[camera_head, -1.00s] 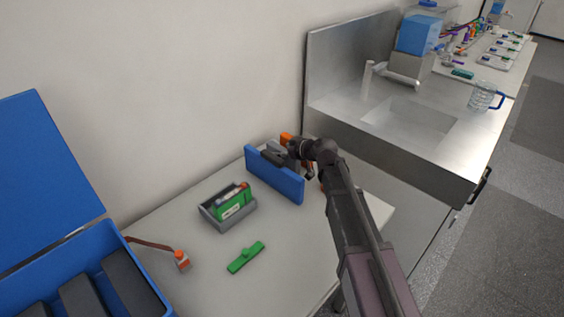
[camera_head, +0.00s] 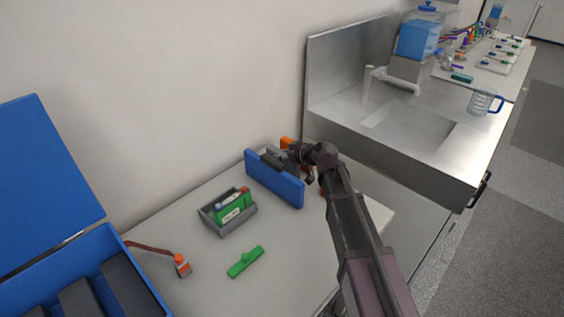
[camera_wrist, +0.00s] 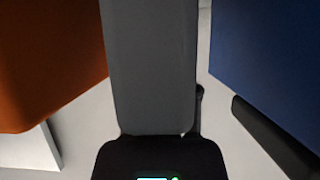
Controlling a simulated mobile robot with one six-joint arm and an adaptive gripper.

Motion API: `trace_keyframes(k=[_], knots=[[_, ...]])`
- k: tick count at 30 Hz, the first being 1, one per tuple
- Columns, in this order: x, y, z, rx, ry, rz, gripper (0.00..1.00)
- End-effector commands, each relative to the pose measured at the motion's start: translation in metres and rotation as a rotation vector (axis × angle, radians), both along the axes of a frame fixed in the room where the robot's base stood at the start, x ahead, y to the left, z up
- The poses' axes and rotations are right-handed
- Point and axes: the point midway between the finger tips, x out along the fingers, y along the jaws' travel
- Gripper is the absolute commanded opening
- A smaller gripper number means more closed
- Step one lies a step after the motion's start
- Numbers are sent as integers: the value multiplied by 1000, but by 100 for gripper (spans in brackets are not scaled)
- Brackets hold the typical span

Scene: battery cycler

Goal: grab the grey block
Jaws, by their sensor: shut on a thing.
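The grey block (camera_head: 285,162) stands behind the blue panel (camera_head: 273,180) near the back right of the table, partly hidden by the panel and my arm. In the wrist view the grey block (camera_wrist: 152,65) fills the middle, between an orange thing on the left (camera_wrist: 45,60) and the blue panel on the right (camera_wrist: 265,65). My gripper (camera_head: 299,158) is at the block and shut on it. The fingertips are hard to make out in the head view.
A grey tray (camera_head: 225,228) with a green item (camera_head: 234,209) stands left of the panel, a loose green piece (camera_head: 245,262) before it. A blue case (camera_head: 125,255) is at the left. A steel sink (camera_head: 410,125) rises to the right.

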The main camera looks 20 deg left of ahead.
Motion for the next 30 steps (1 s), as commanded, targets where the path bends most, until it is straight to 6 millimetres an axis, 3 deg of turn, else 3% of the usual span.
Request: trace_keyframes(k=[14,30], knots=[[0,0,13,0,-1,0,17],[0,1,66,0,0,1,17]])
